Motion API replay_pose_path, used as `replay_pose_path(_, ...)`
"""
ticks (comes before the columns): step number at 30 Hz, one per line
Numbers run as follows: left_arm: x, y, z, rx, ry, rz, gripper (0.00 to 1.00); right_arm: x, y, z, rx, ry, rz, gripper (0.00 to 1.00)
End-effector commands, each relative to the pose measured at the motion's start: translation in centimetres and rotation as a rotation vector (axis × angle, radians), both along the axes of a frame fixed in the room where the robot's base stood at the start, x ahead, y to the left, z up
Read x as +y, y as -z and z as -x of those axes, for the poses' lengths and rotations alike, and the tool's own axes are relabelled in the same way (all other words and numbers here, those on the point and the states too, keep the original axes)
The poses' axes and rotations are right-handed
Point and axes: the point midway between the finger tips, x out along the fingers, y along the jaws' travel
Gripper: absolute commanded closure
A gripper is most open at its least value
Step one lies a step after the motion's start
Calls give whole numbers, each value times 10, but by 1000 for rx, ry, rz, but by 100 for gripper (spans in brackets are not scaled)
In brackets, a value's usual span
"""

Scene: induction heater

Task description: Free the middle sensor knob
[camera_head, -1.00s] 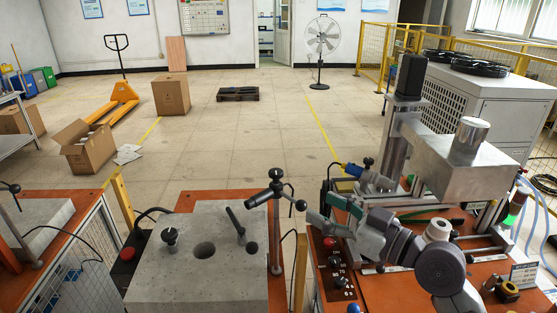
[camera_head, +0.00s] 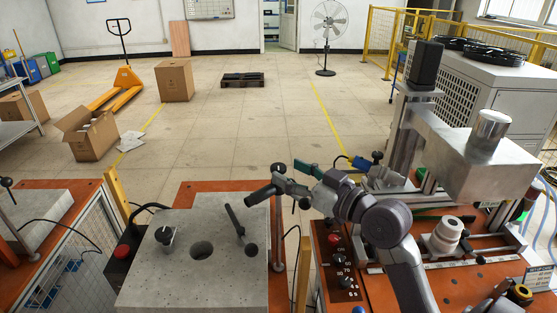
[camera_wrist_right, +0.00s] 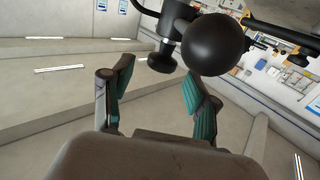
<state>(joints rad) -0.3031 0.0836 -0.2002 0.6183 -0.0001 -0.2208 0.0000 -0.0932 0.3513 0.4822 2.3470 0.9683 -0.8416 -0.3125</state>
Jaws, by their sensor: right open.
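A slim sensor post (camera_head: 278,240) stands at the right edge of the grey block. Its head carries a dark tube (camera_head: 260,197) to the left, a black top knob (camera_head: 278,169) and a black side knob (camera_head: 303,204). My right gripper (camera_head: 297,180) is open beside this head, coming from the right. In the right wrist view, a large black ball knob (camera_wrist_right: 212,45) and a smaller black knob (camera_wrist_right: 162,63) lie ahead of the teal-padded fingers, around the gap. I cannot tell whether a finger touches them. My left gripper is not in view.
The grey block (camera_head: 195,275) has a round hole, a black knob (camera_head: 165,236) and a leaning black rod (camera_head: 235,221). A control panel (camera_head: 335,265) and a metal machine (camera_head: 480,160) stand to the right. The floor beyond is mostly open.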

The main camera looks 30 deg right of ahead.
Motion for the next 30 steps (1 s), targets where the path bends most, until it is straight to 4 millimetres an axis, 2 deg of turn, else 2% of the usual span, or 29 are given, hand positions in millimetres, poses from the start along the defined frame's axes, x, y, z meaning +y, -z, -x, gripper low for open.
replay_pose_path(3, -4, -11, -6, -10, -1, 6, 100, 5, -4, -19, -1, -1, -3, 41)
replay_pose_path(7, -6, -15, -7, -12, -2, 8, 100, 8, -2, -32, 0, 0, -1, 41)
replay_pose_path(19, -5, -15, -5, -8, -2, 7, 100, 10, 1, -39, 1, -1, 1, 41)
replay_pose_path(27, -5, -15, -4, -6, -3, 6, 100, 10, 1, -39, 1, -1, 1, 86)
replay_pose_path(30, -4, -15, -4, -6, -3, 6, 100, 10, 1, -39, 1, -1, 1, 99)
